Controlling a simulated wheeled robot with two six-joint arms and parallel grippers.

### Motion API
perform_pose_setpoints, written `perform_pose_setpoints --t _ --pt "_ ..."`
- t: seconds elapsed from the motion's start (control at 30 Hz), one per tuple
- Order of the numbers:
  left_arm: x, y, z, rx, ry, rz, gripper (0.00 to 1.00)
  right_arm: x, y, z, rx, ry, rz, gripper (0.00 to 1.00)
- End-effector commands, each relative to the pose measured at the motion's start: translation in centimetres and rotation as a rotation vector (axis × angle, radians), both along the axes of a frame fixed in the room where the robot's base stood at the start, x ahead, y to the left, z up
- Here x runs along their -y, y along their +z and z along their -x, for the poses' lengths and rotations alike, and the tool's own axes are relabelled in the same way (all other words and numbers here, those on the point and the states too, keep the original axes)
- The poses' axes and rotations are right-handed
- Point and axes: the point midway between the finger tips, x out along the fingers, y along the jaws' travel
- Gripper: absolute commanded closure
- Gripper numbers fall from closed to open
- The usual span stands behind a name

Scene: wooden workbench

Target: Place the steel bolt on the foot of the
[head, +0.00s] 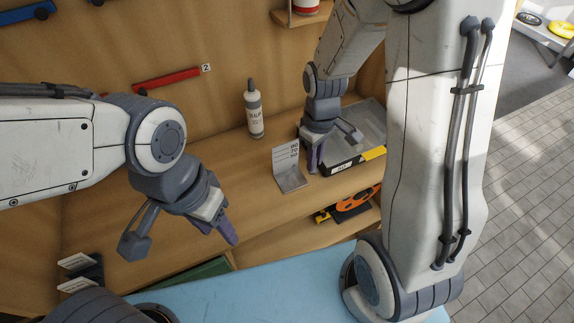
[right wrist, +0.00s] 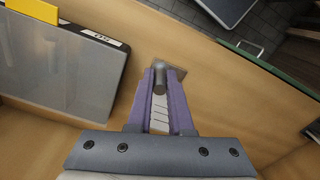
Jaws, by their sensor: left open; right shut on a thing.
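The steel bolt (right wrist: 159,76) shows as a grey cylinder between the purple fingertips of my right gripper (right wrist: 160,88) in the right wrist view. A pale metal stand (head: 286,160) with a printed upright panel and a flat foot (head: 292,182) stands on the bench in the head view. My right gripper (head: 314,158) is just right of the stand there; the bolt cannot be made out in that view. In the right wrist view, a grey plate corner (right wrist: 177,72), apparently the foot, shows beside the bolt; contact cannot be told. My left gripper (head: 219,232) is open, in front of the bench.
A clear grey case (head: 368,120) with a black and yellow edge lies right of the stand. A white bottle (head: 254,112) stands behind it. An orange object (head: 358,198) sits on a lower shelf. Bench surface left of the stand is clear. A red tool (head: 165,78) is on the wall.

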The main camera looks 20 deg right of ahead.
Motion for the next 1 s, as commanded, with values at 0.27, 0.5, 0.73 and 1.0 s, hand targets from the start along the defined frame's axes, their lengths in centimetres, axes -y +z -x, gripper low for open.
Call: perform_pose_setpoints --t 0.27,0.5,0.73,1.0 --pt "0.0 2.1 0.0 0.0 -0.004 0.0 0.5 -4.4 -3.2 -3.6 -0.003 0.003 0.001 1.0" --pt "0.0 2.6 0.0 0.0 -0.005 0.0 0.5 -5.5 -4.6 -4.5 -0.001 -0.001 0.0 1.0" --pt "0.0 3.8 0.0 0.001 -0.007 0.0 0.5 -5.4 -7.5 -4.4 -0.003 -0.002 0.001 1.0" --pt "0.0 3.8 0.0 0.001 -0.007 0.0 0.5 -5.4 -8.2 -4.5 0.001 -0.002 0.0 1.0"
